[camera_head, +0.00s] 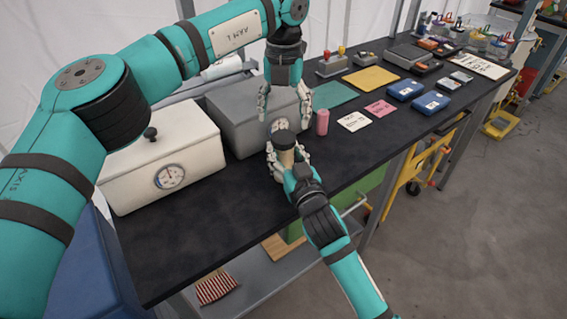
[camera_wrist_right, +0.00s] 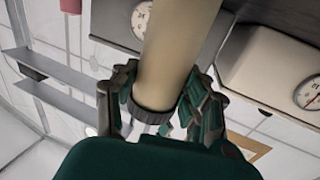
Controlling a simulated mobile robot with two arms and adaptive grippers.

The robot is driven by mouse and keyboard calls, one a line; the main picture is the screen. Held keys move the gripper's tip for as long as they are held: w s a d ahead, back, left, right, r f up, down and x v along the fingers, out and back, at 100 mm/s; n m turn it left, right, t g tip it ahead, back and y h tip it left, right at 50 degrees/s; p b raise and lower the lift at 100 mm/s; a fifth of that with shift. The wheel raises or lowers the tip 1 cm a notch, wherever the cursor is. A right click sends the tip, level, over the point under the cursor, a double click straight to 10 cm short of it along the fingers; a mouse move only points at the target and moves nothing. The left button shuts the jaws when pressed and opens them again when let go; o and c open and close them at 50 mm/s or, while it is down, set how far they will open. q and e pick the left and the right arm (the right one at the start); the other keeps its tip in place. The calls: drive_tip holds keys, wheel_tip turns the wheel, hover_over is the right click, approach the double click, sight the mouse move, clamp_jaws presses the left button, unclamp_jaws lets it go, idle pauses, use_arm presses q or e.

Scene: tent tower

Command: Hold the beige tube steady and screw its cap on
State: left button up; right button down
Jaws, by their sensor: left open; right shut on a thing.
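The beige tube (camera_head: 287,158) stands roughly upright in my right gripper (camera_head: 287,165), whose fingers close around it over the front of the bench.
A white box with a gauge (camera_head: 165,150) and a grey box (camera_head: 240,125) stand behind and left. A pink cylinder (camera_head: 322,122) stands close to the right. Cards, blue cases and trays lie farther right. The bench's front left (camera_head: 190,225) is clear.

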sight(283, 136)
use_arm(q)
wheel_tip(283, 136, down, 6)
drive_tip(key=shift+r, duration=0.15)
idle(0.3)
drive_tip(key=c, duration=1.1)
drive_tip(key=o, duration=1.2)
drive_tip(key=shift+c, duration=0.2)
drive_tip(key=shift+r, duration=2.3)
